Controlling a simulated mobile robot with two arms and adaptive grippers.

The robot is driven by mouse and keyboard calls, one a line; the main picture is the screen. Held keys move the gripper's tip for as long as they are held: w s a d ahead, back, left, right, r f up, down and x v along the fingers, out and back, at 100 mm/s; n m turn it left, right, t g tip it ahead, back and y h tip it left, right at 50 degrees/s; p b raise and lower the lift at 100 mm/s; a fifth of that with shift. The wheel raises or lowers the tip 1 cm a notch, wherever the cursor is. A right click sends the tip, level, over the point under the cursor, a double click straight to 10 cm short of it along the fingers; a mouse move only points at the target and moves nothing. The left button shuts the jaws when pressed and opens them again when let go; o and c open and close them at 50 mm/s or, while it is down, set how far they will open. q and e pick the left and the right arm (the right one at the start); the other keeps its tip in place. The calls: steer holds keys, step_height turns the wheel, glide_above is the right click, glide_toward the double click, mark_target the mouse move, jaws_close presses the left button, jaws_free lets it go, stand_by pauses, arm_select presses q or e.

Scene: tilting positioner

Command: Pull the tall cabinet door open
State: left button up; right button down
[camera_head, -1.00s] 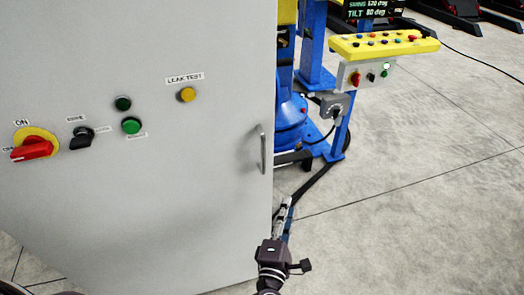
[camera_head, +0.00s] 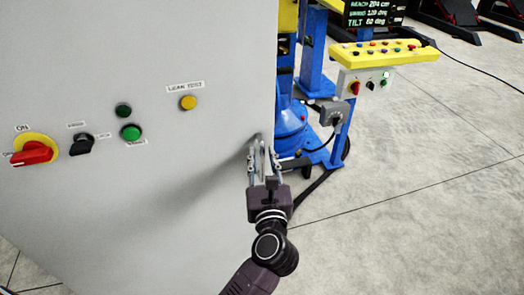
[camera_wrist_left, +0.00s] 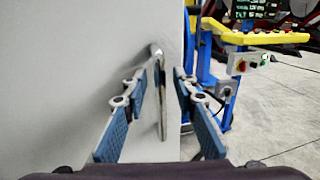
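The tall cabinet door (camera_head: 190,50) is a flat light-grey panel filling the left of the head view, and it appears closed. Its slim upright metal handle (camera_head: 258,146) is near the door's right edge. My left gripper (camera_head: 262,162) is open at the handle, its fingers pointing at the door. In the left wrist view the handle (camera_wrist_left: 162,100) appears between the two spread blue-padded fingers of the gripper (camera_wrist_left: 160,76), with gaps on both sides. In the head view the fingers partly cover the handle. My right gripper is in neither view.
The door front carries a red-and-yellow switch (camera_head: 35,150), a black knob (camera_head: 81,145), a green button (camera_head: 131,132) and a yellow button (camera_head: 188,103). A blue machine stand (camera_head: 318,60) with a yellow control panel (camera_head: 385,50) stands right of the cabinet. Open concrete floor (camera_head: 430,200) lies further right.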

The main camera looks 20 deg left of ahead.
arm_select(q)
steer(key=shift+w+a, duration=0.25)
steer(key=shift+w, duration=0.25)
steer(key=shift+c, duration=0.3)
jaws_close()
